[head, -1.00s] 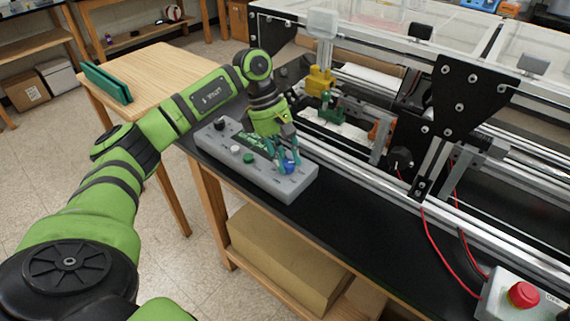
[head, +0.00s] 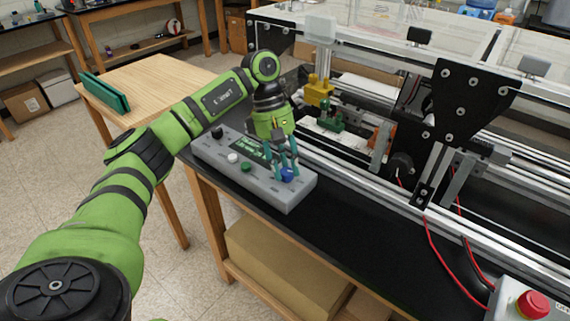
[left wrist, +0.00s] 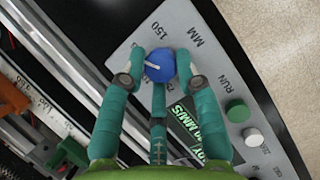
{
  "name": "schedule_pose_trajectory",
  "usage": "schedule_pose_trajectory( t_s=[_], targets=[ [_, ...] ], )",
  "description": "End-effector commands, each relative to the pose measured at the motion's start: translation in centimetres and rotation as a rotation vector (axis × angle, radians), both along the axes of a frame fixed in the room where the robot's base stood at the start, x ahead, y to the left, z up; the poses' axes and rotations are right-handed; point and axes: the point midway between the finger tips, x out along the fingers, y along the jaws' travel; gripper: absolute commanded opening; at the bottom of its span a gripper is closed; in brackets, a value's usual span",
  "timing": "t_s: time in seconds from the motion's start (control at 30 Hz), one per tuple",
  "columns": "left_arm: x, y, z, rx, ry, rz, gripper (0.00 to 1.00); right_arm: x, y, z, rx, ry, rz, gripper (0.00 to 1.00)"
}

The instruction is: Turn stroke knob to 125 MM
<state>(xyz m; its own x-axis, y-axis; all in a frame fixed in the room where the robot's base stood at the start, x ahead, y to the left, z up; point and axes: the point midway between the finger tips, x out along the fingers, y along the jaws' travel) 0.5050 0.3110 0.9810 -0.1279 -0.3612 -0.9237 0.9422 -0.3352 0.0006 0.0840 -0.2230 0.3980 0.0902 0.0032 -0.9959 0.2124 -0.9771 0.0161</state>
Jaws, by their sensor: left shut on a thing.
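The blue stroke knob (left wrist: 160,66) sits on the grey control box, at its near right end in the head view (head: 288,175). My left gripper (left wrist: 161,64) has its teal fingers on both sides of the knob and is shut on it. The knob's white pointer line points to the left in the left wrist view. The label 150 is readable on the panel above the knob, with MM near it; other markings are partly covered by the fingers. The control box (head: 205,155) lies on the black bench top. My right gripper is not in view.
Green (left wrist: 237,111) and white (left wrist: 252,137) buttons and a small screen (left wrist: 205,130) share the panel. The aluminium extrusion frame (head: 365,170) runs behind the box. A red emergency button (head: 531,304) is at the lower right.

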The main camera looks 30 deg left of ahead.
Motion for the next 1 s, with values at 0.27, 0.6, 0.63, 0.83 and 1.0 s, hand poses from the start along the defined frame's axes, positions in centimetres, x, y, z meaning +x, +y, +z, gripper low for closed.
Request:
schedule_pose_trajectory(
  t_s=[0.27,0.6,0.63,0.83,1.0],
  targets=[
    [-0.1,0.0,-0.1,0.001,0.004,0.000,0.54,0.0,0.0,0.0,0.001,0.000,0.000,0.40],
    [0.2,0.4,0.9,0.000,-0.002,0.003,0.54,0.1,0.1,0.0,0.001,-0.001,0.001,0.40],
    [0.2,0.5,1.3,0.001,-0.002,0.004,0.54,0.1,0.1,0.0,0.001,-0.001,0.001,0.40],
    [0.8,2.0,5.3,0.000,-0.004,0.004,0.54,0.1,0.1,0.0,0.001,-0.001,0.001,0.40],
    [1.1,3.2,8.1,0.002,-0.001,0.004,0.54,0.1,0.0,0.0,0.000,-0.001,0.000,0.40]
  ],
)
